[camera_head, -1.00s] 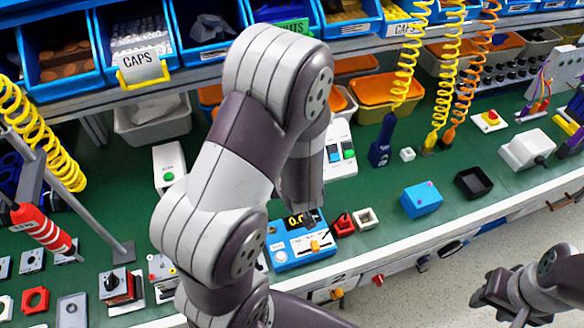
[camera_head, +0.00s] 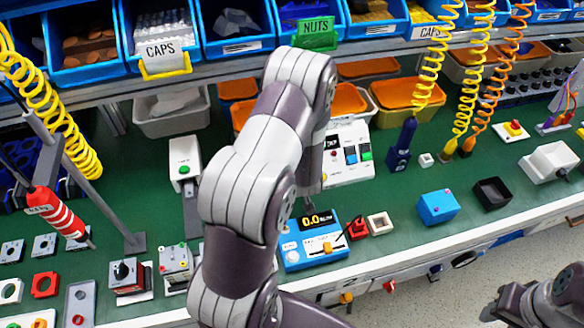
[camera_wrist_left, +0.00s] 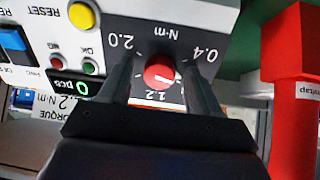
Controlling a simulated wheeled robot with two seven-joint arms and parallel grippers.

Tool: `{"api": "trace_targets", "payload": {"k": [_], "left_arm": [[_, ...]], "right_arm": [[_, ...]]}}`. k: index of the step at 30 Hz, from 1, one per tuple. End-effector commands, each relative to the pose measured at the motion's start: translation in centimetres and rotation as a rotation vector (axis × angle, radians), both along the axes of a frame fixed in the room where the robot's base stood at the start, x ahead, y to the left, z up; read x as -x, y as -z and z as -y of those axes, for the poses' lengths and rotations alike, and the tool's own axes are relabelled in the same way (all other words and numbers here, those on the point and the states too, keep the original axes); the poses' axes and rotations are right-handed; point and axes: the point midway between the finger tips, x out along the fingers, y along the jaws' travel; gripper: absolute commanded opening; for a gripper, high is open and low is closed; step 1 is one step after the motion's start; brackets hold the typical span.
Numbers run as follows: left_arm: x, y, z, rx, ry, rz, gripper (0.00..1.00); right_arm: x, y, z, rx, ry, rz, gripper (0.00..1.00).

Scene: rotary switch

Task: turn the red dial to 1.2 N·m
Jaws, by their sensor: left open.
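The red dial (camera_wrist_left: 158,72) is on the dark face of a white panel (camera_wrist_left: 40,30) in the left wrist view, where the picture is upside down. The labels 2.0, 0.4 and 1.2 N·m surround it. Its white mark points right and slightly down, between 0.4 and 1.2. My left gripper (camera_wrist_left: 160,85) is open, with one finger on each side of the dial; I cannot tell whether they touch it. In the head view my left arm hides the dial and most of its hand. My right gripper (camera_head: 492,308) is at the lower right, away from the bench items.
A blue device with a 0.0 display (camera_head: 310,240) stands in front of the left hand. A white box with blue and green buttons (camera_head: 347,155) is beside the arm. A red block (camera_wrist_left: 293,90) rises close to the right in the wrist view.

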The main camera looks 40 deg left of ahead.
Motion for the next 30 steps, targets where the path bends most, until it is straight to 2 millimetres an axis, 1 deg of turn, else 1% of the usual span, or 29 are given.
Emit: {"api": "trace_targets", "payload": {"k": [2, 5, 6, 7, 30], "left_arm": [[0.02, -0.01, 0.00, 0.000, 0.000, 0.000, 0.63], [0.01, -0.01, 0.03, 0.000, 0.000, 0.000, 0.33], [-0.01, -0.02, 0.04, 0.000, 0.001, 0.000, 0.20], [-0.02, -0.03, 0.05, 0.000, 0.001, 0.000, 0.17], [-0.30, -0.26, 0.15, -0.015, 0.030, -0.011, 0.17]], "right_arm": [[0.00, 0.00, 0.00, 0.000, 0.000, 0.000, 0.43], [0.00, 0.00, 0.00, 0.000, 0.000, 0.000, 0.43], [0.00, 0.00, 0.00, 0.000, 0.000, 0.000, 0.43], [0.00, 0.00, 0.00, 0.000, 0.000, 0.000, 0.43], [0.00, -0.34, 0.00, 0.000, 0.000, 0.000, 0.43]]}}
